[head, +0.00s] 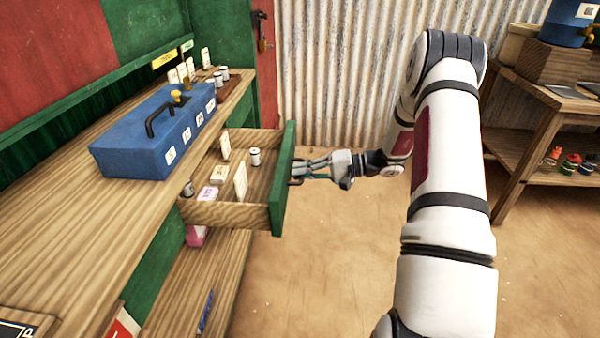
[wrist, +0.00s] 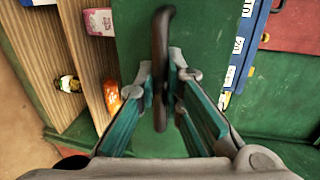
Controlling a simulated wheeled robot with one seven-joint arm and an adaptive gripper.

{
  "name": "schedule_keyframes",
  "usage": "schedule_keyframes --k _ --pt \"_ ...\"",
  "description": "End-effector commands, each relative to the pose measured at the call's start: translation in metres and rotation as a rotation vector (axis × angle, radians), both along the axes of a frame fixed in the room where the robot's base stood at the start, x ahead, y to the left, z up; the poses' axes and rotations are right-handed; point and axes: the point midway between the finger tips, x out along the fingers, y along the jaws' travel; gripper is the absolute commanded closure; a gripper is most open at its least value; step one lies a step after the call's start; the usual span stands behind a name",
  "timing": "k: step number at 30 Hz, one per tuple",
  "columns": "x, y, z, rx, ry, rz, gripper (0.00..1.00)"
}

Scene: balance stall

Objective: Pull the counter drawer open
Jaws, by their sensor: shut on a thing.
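The counter drawer (head: 283,178) stands pulled out from under the counter, with a green front and wooden sides. Inside it are several small cards and a small white canister (head: 255,157). My gripper (head: 299,171) is at the outer face of the drawer front, shut on the dark drawer handle. In the wrist view the dark handle (wrist: 161,45) runs between my gripper's fingers (wrist: 161,88), in front of the green drawer front (wrist: 133,40). In the head view the handle is mostly hidden by the fingers.
A blue box (head: 140,148) with a black handle sits on the wooden counter (head: 60,230) above the drawer. A lower shelf (head: 195,295) runs beneath it. A wooden table (head: 520,95) stands at the right. The floor (head: 330,260) between is clear.

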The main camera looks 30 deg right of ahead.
Motion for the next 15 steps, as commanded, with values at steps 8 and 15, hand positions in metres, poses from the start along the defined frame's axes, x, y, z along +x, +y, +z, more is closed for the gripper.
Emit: schedule_keyframes --k 8,15 --pt "0.0001 -0.0004 -0.0007 -0.002 0.001 -0.001 0.71" --pt "0.0002 -0.0001 -0.0002 -0.001 0.0 -0.001 0.71"
